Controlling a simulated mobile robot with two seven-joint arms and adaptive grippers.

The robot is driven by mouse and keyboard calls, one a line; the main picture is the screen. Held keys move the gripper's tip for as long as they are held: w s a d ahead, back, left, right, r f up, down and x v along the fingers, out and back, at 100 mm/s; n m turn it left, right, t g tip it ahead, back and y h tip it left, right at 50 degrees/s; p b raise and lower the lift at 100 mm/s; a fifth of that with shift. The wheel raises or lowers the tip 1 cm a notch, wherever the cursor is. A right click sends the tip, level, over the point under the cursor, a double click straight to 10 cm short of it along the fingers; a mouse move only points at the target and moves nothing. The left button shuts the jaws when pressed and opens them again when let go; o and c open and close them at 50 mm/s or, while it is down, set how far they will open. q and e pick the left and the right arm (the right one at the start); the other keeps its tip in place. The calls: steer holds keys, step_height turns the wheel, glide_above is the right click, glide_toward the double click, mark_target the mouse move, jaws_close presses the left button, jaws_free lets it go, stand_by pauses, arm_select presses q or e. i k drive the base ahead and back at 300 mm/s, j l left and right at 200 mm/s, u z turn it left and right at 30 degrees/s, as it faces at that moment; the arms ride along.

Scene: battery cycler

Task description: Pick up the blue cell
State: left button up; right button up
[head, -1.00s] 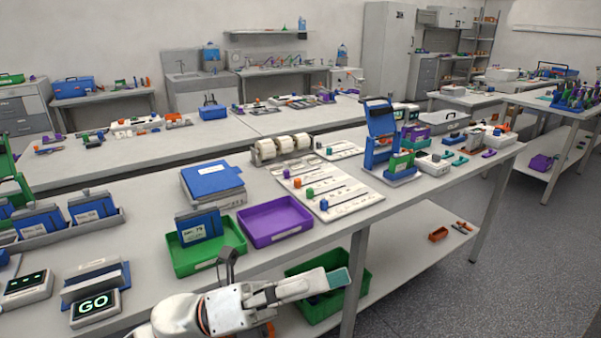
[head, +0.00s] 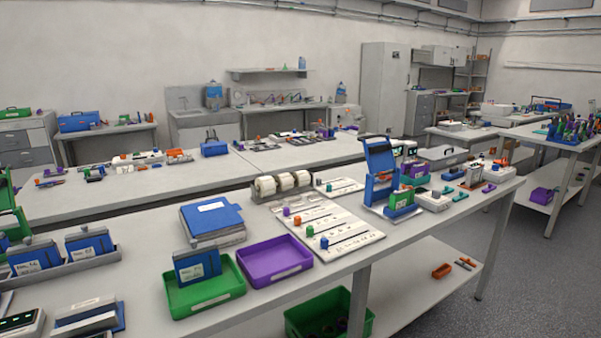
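A small blue cell (head: 324,243) stands upright near the front end of a white board (head: 345,238) on the near bench. A green cell (head: 309,231), an orange cell (head: 297,220) and a purple cell (head: 286,211) stand behind it in a row on the same board. Neither of my grippers shows in the head view.
A purple tray (head: 273,262) and a green tray (head: 205,290) holding a blue pack lie left of the board. A blue stand (head: 381,165) rises behind its right end. A green bin (head: 329,315) sits below.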

mark_target(36, 260)
steer(key=u, duration=1.55)
